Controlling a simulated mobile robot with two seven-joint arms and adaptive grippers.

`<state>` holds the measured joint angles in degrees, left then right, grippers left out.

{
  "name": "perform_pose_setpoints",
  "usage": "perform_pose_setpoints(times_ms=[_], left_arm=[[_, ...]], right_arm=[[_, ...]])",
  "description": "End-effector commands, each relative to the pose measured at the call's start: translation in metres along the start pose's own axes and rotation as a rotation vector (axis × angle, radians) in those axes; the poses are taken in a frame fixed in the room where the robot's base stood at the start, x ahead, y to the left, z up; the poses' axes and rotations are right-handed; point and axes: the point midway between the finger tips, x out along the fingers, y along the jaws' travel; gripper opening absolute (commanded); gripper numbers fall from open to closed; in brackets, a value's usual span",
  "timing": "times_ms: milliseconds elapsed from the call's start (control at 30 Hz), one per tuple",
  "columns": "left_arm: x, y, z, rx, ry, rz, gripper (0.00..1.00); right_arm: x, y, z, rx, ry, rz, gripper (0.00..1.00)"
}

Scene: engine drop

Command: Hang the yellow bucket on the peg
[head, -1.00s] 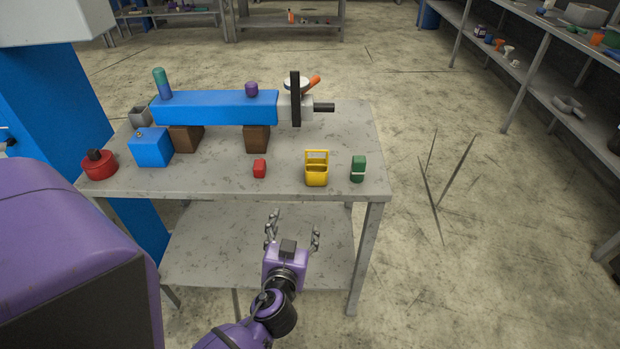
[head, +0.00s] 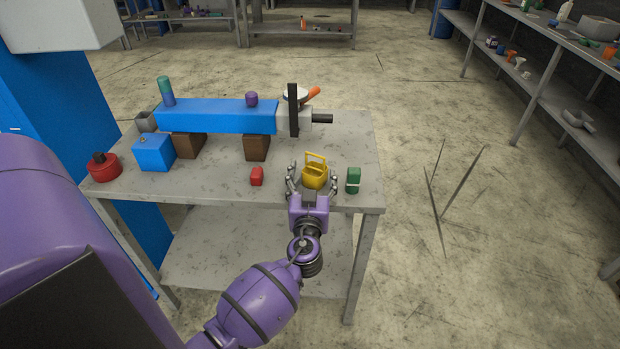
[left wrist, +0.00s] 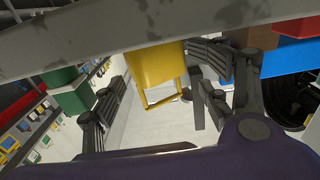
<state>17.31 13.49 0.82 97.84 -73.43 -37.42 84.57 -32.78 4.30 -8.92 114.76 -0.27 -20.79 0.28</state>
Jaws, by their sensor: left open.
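The yellow bucket (head: 314,177) stands near the front right of the table with its handle raised. It looks slightly turned or tilted. In the left wrist view the bucket (left wrist: 155,65) lies between the spread fingers, its handle pointing down the picture. My left gripper (head: 312,181) is open, with one finger on each side of the bucket. I cannot tell whether a finger touches it. A short black rod (head: 322,118), which looks like the peg, sticks out to the right from the grey block at the blue beam's end. My right gripper is out of view.
The blue beam (head: 215,116) rests on brown blocks behind.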

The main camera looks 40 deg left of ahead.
Motion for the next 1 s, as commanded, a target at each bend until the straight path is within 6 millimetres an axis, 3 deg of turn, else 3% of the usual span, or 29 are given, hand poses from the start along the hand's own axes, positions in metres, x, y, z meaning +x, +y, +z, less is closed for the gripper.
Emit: perform_pose_setpoints(times_ms=[333,667,1000], left_arm=[[0.007,-0.002,0.006,0.002,-0.008,-0.002,0.68],[0.007,-0.002,0.006,0.002,-0.009,-0.003,0.24],[0.007,-0.002,0.004,0.001,-0.008,-0.003,0.23]], right_arm=[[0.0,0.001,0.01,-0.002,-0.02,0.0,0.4],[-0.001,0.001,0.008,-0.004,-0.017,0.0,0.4],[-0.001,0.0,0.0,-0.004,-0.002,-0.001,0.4]])
